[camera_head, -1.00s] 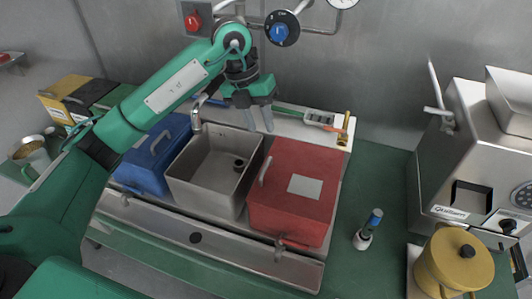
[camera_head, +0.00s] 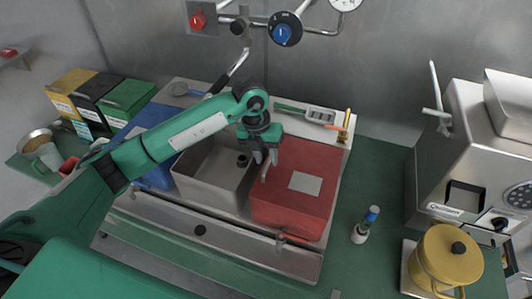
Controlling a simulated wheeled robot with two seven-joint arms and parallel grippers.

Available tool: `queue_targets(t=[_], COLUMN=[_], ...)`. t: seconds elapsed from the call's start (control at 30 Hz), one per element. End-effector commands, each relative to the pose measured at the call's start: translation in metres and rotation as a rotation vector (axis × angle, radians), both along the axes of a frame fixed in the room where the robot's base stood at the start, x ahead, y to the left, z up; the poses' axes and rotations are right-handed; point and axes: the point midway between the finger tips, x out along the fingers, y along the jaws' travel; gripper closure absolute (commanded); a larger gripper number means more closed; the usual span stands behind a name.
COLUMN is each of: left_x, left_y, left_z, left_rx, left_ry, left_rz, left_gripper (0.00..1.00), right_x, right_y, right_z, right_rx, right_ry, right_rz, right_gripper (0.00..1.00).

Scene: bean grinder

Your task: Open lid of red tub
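The red tub (camera_head: 296,203) stands right of the steel sink, with a flat red lid that looks shut and carries a pale label (camera_head: 305,183). A light handle (camera_head: 266,171) rises at the lid's left edge. My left gripper (camera_head: 265,158) points down right at that handle, over the border between sink and tub. Its two fingers look apart, with the handle's upper end close below them. I cannot tell whether they touch it. My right gripper is not in view.
The steel sink (camera_head: 213,184) lies left of the tub, with a blue tub (camera_head: 160,120) beyond it, partly behind my arm. A small bottle (camera_head: 361,231) and yellow pot (camera_head: 446,262) stand to the right.

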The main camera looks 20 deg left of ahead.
Motion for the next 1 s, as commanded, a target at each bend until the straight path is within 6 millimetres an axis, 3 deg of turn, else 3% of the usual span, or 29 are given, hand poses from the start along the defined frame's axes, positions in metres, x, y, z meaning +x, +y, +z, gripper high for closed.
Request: queue_targets(t=[0.33, 0.5, 0.83, 1.0], left_x=[0.000, 0.000, 0.002, 0.013], left_y=[-0.001, -0.001, -0.001, -0.003], left_z=[-0.005, -0.005, -0.002, 0.007], left_rx=[0.000, 0.000, 0.000, -0.001], left_ry=[0.000, 0.000, -0.001, -0.004], left_rz=[-0.001, -0.001, -0.001, 0.001], left_gripper=[0.67, 1.00, 1.00, 1.00], right_x=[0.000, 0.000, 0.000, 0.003], right_y=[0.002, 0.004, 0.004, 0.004], right_z=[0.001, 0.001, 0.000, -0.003], right_rx=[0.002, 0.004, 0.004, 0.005], right_ry=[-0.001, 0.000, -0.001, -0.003], right_rz=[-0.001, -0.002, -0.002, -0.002], right_gripper=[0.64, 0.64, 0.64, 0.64])
